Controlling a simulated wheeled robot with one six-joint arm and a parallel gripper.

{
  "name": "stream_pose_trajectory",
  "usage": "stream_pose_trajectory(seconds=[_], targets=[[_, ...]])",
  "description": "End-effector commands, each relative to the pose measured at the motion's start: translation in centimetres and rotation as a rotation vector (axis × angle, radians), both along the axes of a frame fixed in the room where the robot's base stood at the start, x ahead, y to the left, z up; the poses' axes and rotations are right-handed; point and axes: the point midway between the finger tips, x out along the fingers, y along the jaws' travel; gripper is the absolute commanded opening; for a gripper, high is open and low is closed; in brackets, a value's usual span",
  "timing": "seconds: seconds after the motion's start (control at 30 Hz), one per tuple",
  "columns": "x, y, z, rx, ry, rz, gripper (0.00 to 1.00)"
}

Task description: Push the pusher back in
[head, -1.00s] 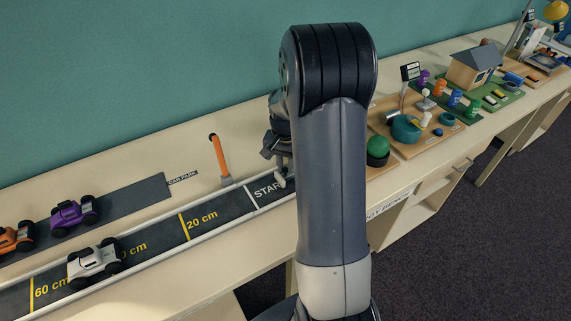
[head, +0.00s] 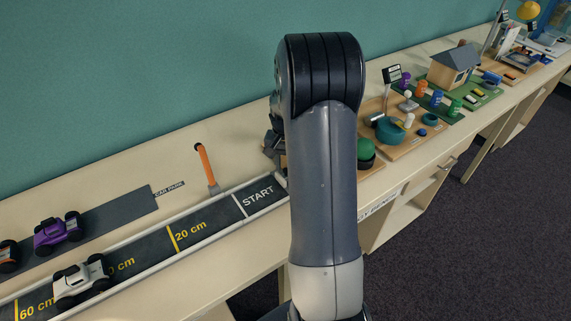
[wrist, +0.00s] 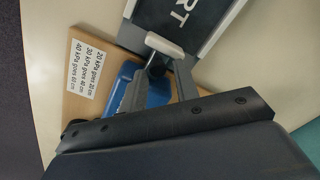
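In the wrist view a pale crossbar, which looks like the pusher (wrist: 165,45), sits at the START end of the dark track (wrist: 185,15). A short dark rod joins it to a blue launcher body (wrist: 155,92). My gripper (wrist: 158,72) is over the launcher with its two grey fingers apart, one on each side of the rod. The crossbar lies just beyond the fingertips; I cannot tell whether they touch it. In the head view my gripper (head: 273,148) is mostly hidden behind my arm, and the launcher and pusher are hidden too.
A label card (wrist: 85,68) lies on the launcher's wooden base. A white car (head: 80,281) stands on the track and a purple car (head: 58,234) on the car park strip. An orange-handled lever (head: 206,165) stands beside the track. Other exhibits fill the right.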

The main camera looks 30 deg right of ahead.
Motion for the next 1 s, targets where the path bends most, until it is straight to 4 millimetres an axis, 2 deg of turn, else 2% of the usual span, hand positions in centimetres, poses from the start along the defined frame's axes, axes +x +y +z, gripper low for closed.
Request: stream_pose_trajectory(seconds=[0.57,0.77,0.9,1.0], targets=[[-0.5,-0.1,-0.2,-0.001,0.013,-0.002,0.39],[-0.4,2.1,-0.1,0.0,0.011,0.002,0.39],[-0.5,4.9,-0.1,-0.001,0.009,0.005,0.39],[-0.3,4.8,2.1,-0.003,0.001,-0.002,0.39]])
